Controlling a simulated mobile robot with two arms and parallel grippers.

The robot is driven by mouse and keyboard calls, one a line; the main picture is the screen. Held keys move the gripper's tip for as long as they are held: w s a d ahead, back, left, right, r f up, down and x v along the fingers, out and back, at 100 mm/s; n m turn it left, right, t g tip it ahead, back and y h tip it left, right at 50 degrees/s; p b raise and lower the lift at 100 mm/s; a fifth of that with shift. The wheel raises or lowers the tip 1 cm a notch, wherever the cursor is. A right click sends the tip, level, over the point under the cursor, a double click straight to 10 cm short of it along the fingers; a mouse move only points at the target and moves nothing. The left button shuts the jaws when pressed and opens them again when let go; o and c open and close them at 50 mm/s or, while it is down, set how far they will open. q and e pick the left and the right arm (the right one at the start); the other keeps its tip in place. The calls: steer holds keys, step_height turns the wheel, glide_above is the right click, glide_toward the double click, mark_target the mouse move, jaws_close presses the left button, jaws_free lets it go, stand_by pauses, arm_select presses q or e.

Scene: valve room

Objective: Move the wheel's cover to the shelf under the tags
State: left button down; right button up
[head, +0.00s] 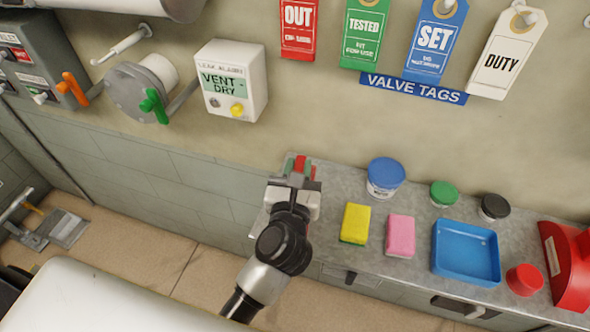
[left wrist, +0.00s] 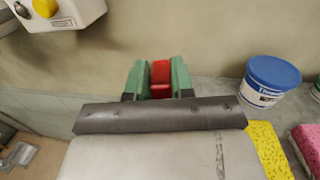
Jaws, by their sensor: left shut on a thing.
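My left gripper (head: 301,168) has green fingertips shut on a small red piece (left wrist: 161,78), which I take to be the wheel's cover. Most of the piece is hidden between the fingers. The gripper is at the left end of the grey shelf (head: 335,190); I cannot tell whether the piece touches the shelf. The valve tags hang above the shelf: red (head: 299,25), green (head: 364,32), blue (head: 435,38) and white (head: 507,52). A grey round fitting (head: 127,95) with a green handle is on the wall at left. My right gripper is not in view.
On the shelf are a blue-lidded tub (head: 385,176), yellow sponge (head: 355,223), pink sponge (head: 400,236), blue tray (head: 466,280), green lid (head: 444,192), black-lidded jar (head: 494,206), red round lid (head: 524,279) and red box (head: 568,265). A white alarm box (head: 232,80) is on the wall.

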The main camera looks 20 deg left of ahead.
arm_select(q)
steer(key=shift+d+f, duration=0.1)
steer(key=shift+f, duration=0.75)
steer(key=shift+w, duration=0.15)
steer(key=c, duration=1.3)
jaws_free()
steer(key=o, duration=0.4)
steer(key=shift+w, duration=0.35)
steer(key=shift+s, duration=0.2)
